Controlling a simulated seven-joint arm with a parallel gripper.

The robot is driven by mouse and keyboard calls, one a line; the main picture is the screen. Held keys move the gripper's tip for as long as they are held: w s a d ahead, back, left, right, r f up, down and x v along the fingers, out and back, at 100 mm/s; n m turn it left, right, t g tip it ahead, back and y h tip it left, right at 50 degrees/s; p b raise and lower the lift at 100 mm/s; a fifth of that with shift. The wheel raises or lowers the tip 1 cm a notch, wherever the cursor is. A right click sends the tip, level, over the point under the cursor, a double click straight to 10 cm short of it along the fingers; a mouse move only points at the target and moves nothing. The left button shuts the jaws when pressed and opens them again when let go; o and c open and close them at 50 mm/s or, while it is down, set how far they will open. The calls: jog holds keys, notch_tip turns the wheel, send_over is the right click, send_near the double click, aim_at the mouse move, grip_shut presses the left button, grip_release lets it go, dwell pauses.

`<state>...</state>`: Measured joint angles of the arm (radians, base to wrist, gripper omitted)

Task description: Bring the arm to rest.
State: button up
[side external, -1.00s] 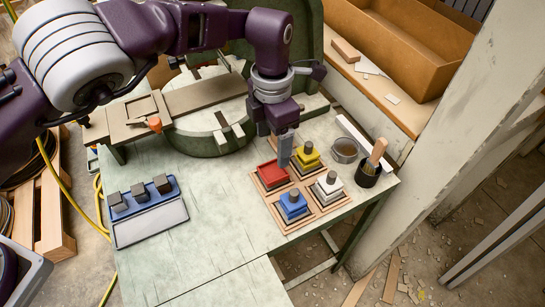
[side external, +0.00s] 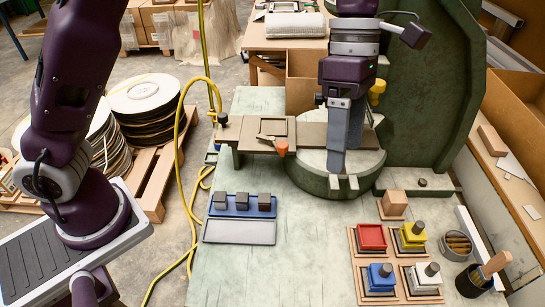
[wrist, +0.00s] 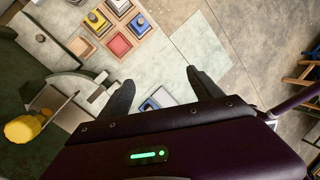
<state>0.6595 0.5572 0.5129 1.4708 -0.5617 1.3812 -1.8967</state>
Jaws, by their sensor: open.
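My gripper (side external: 344,183) points downward, and in the side view its tips overlap the round bed (side external: 330,195) of the green press. In the wrist view my gripper (wrist: 160,76) has its two dark fingers well apart, with nothing between them. It is clear of the red (side external: 371,237), yellow (side external: 412,236), blue (side external: 380,277) and white (side external: 424,276) blocks, which sit in wooden-framed bases on the bench. A dark knob stands on the yellow, blue and white blocks; none shows on the red one.
A blue rack (side external: 242,205) with dark blocks sits left on the bench. A wooden cube (side external: 394,204), a round tin (side external: 457,243) and a dark cup with a wooden handle (side external: 480,278) are at right. The green press frame (side external: 420,90) rises behind. Mid-bench is clear.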

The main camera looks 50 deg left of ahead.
jog(key=s+a+r+m+t, duration=0.4)
jog(key=s+a+r+m, duration=0.4)
jog(key=s+a+m, duration=0.4)
jog(key=s+a+f+m+t+y, duration=0.3)
jog(key=s+a+m+t, duration=0.1)
jog(key=s+a+m, duration=0.4)
jog(key=shift+f+m, duration=0.3)
jog(key=shift+m, duration=0.4)
